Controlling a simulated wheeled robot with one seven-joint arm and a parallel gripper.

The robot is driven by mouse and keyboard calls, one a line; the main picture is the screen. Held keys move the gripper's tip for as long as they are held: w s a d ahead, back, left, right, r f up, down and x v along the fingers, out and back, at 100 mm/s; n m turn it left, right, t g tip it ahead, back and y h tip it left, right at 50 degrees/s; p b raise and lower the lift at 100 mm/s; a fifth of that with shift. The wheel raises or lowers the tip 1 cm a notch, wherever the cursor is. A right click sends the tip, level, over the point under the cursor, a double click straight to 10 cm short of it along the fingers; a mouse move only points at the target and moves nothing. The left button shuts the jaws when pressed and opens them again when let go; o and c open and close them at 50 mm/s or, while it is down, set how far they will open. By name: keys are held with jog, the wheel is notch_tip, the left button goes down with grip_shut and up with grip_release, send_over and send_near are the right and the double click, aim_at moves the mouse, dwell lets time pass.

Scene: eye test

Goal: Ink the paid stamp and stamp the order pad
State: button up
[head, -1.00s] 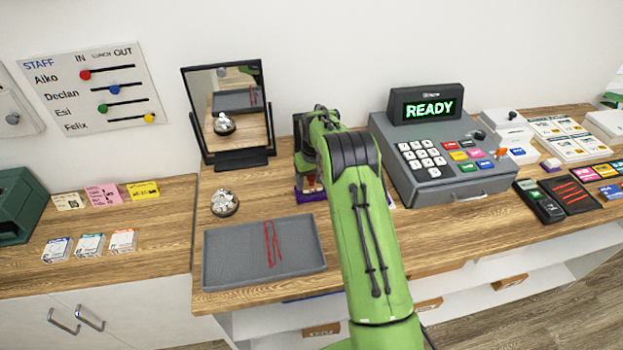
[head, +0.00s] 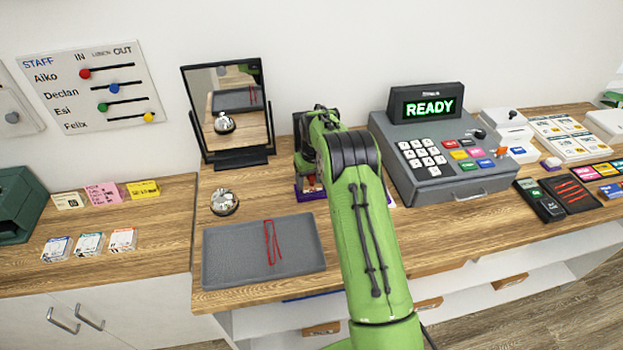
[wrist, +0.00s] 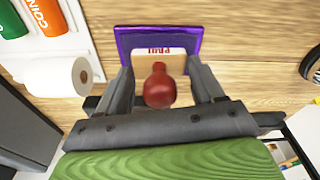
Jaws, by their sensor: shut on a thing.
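My gripper (wrist: 160,68) is shut on the paid stamp (wrist: 159,90), which has a round red handle and a pale wooden block marked PAID. In the wrist view the block is over the purple ink pad (wrist: 187,40), whose rim shows around it. I cannot tell whether the stamp's face touches the pad. In the head view my green arm hides most of the stamp, and a purple edge of the pad (head: 312,196) shows below the gripper. I cannot make out the order pad; a small white edge shows just right of my arm.
The register (head: 437,165) reading READY stands close on the right. A mirror (head: 228,110) and a bell (head: 224,202) are on the left, with a grey tray (head: 230,262) in front. A white paper roll (wrist: 60,78) shows in the wrist view. Bare counter lies between bell and arm.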

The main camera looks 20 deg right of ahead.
jog(key=shift+f, duration=0.1)
notch_tip(320, 180, up, 7)
jog(key=p, duration=0.5)
dwell(0.3)
